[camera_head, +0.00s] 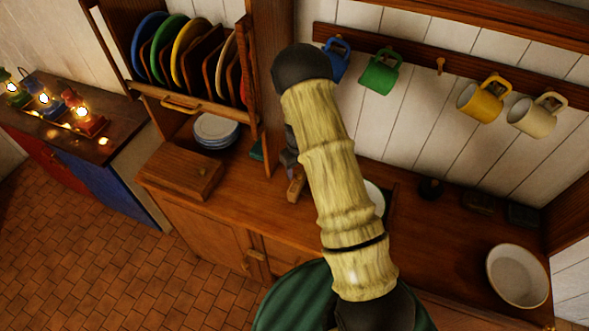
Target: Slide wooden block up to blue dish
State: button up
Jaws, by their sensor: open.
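A small wooden block (297,187) stands on the wooden counter, just left of my arm. The dark end of my gripper (290,162) shows just above it, partly hidden by my arm. The gripper is open, and I cannot tell whether it touches the block. A blue dish (147,42) stands upright at the left end of the plate rack, above and left of the block. A stack of pale dishes with bluish edges (216,131) sits in the opening under the rack.
A wooden box (181,173) with a knob sits at the counter's left end. The rack (185,106) also holds green and yellow dishes. A white plate (374,199) is partly behind my arm. A white bowl (517,276) is at right. Mugs hang on the wall. The counter (250,205) is clear between box and block.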

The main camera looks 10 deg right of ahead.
jog(key=shift+f, duration=0.75)
